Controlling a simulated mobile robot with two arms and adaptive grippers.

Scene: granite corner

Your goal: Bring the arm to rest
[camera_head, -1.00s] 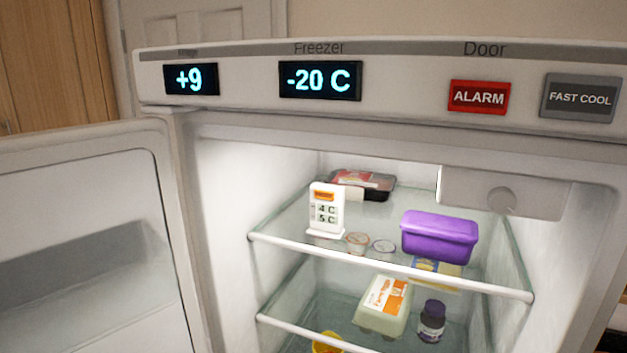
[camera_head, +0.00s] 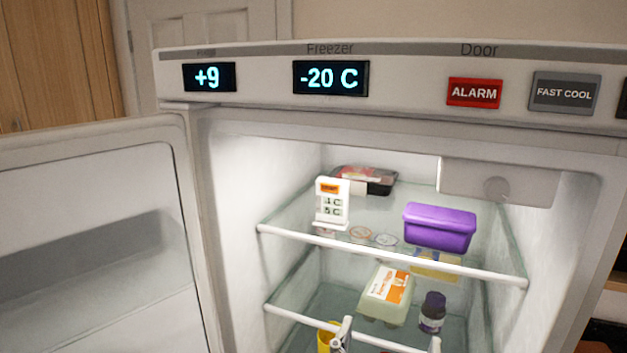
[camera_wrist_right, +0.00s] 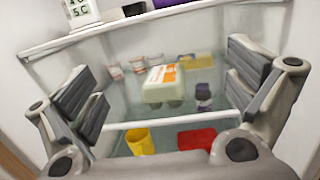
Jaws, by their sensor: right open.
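My right gripper (camera_wrist_right: 168,100) is open and empty, its two fingers wide apart at the left and right of the right wrist view. It faces the inside of an open fridge. In the head view its fingertips (camera_head: 391,339) just enter at the bottom edge, in front of the lower shelf. Between the fingers, farther in, the wrist view shows an egg carton (camera_wrist_right: 165,84) and a dark purple jar (camera_wrist_right: 203,97). No contact with them shows. My left gripper is not in view.
The fridge door (camera_head: 95,240) stands open at left. A white thermometer (camera_head: 332,203) and purple box (camera_head: 439,228) stand on the upper shelf. A yellow cup (camera_wrist_right: 140,141) and red item (camera_wrist_right: 197,138) lie low near the gripper. Shelf front bars (camera_head: 390,257) cross the opening.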

